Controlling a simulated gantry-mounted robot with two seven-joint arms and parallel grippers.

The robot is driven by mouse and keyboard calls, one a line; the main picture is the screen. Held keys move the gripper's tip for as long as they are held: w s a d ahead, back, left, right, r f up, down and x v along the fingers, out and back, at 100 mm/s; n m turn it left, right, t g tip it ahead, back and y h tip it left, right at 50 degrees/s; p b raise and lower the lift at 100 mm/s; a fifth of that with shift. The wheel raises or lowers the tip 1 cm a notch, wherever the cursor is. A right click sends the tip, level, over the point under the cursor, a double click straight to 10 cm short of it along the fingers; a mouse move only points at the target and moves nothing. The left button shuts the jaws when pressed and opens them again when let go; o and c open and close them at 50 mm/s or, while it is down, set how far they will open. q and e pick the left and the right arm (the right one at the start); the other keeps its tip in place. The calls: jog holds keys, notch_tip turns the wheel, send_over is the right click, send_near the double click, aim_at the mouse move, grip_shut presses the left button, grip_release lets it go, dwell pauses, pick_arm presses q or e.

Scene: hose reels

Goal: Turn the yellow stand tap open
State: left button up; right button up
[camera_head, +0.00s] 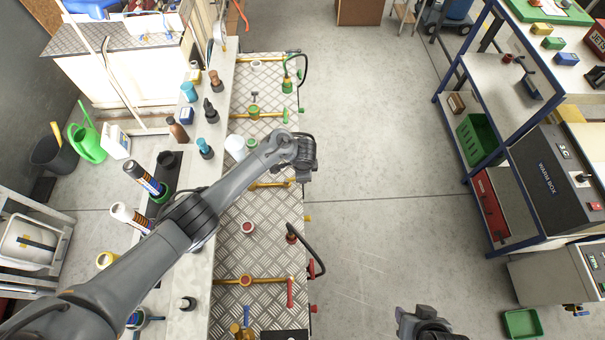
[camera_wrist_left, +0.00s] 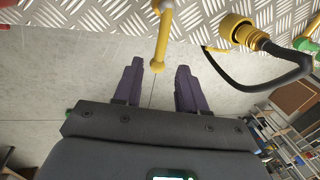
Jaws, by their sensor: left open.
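The yellow stand tap shows in the head view as a yellow pipe (camera_head: 268,185) across the checker-plate bench, partly hidden by my left arm. The fingers are open, with gaps visible on both sides of the lever. A yellow hose fitting (camera_wrist_left: 240,32) with a black hose is to its right. In the head view my left gripper (camera_head: 303,172) is over the bench's right edge. My right gripper (camera_head: 425,322) is at the bottom edge, its fingers unclear.
A green tap (camera_head: 286,84) is farther back and a red tap lever (camera_head: 290,292) is nearer on the same bench (camera_head: 265,215). Bottles line the grey ledge to its left. Clear floor lies right of the bench, then a blue-framed shelf (camera_head: 465,85).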

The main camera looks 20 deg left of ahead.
pick_arm(q)
notch_tip(320, 180, up, 6)
jog(key=s+p, duration=0.1)
jog(key=shift+d+r, duration=0.15)
jog(key=shift+d, duration=0.1)
jog(key=shift+s, duration=0.1)
dwell(0.3)
